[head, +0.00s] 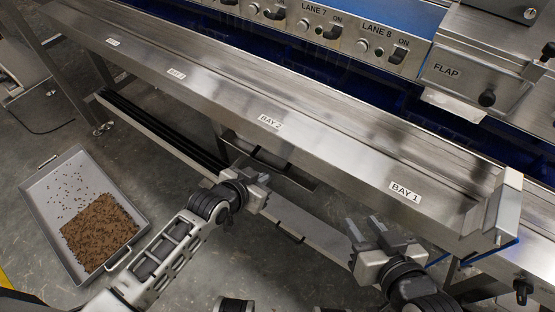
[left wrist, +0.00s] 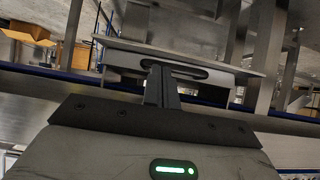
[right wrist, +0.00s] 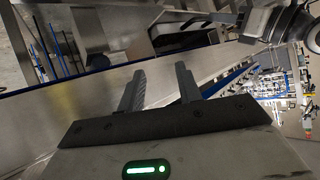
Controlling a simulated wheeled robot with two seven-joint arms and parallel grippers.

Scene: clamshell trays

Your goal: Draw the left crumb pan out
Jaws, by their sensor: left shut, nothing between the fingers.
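A grey pan front (left wrist: 215,76) with a dark slot-like handle shows in the left wrist view, under the bench. In the head view a pan edge (head: 275,158) shows under the bench near the BAY 2 label, largely hidden by the bench. My left gripper (head: 264,184) is shut and empty. In the left wrist view its fingers (left wrist: 160,85) stand in front of the slot; I cannot tell whether they touch it. My right gripper (head: 368,231) is open and empty below the BAY 1 label; its spread fingers show in the right wrist view (right wrist: 160,90).
A grey tray (head: 42,208) with brown crumbs lies on the floor at the left. The long steel bench front (head: 330,150) runs above both grippers. A low rail (head: 160,130) runs beneath it. Open floor lies between the tray and the bench.

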